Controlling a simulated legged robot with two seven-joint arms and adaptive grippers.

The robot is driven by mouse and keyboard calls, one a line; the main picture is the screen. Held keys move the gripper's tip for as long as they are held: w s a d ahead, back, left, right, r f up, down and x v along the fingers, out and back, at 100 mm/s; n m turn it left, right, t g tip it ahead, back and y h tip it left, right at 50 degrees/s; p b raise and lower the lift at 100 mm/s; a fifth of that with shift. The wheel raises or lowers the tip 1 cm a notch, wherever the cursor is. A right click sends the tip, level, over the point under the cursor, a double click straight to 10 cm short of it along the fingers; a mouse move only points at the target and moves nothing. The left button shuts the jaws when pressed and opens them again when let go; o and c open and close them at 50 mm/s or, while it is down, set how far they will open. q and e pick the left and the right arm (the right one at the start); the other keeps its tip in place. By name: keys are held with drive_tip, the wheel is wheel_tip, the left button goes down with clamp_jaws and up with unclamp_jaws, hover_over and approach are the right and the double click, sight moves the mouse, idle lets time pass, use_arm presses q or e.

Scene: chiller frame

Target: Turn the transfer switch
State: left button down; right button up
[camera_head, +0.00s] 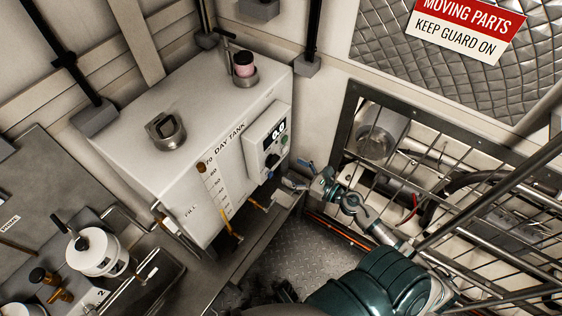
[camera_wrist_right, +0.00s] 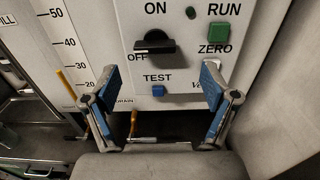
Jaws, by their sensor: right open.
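The transfer switch is a black rotary knob (camera_wrist_right: 155,47) on the pale control panel (camera_head: 267,138) on the front of the day tank. The knob also shows small in the head view (camera_head: 272,160). In the right wrist view its bar lies roughly level, with its left end by the OFF label. ON is above it and TEST below. My right gripper (camera_wrist_right: 158,88) is open and empty, its blue-padded fingers spread below and either side of the knob, apart from it. In the head view my right gripper (camera_head: 300,182) is just right of and below the panel. My left gripper is not in view.
A green RUN/ZERO button (camera_wrist_right: 219,32) and a blue button (camera_wrist_right: 158,90) flank the knob. The white day tank (camera_head: 215,125) fills the middle, with yellow-handled valves (camera_head: 233,233) below. A metal guard grille (camera_head: 430,185) is close on the right.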

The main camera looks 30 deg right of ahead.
sight(276, 163)
drive_tip(key=x, duration=0.3)
drive_tip(key=a+p+x, duration=0.1)
drive_tip(key=x, duration=0.2)
drive_tip(key=shift+s+r, duration=0.1)
drive_tip(key=shift+s, duration=0.1)
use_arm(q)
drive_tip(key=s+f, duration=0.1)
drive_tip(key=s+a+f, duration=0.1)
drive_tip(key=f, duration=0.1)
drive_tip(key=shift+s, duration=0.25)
use_arm(e)
drive_tip(key=shift+d, duration=0.1)
drive_tip(key=shift+d, duration=0.1)
drive_tip(key=shift+d, duration=0.25)
drive_tip(key=c, duration=1.1)
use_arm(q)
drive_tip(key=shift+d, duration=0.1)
use_arm(e)
drive_tip(key=shift+s+a, duration=0.1)
drive_tip(key=shift+a, duration=0.05)
drive_tip(key=shift+c, duration=0.2)
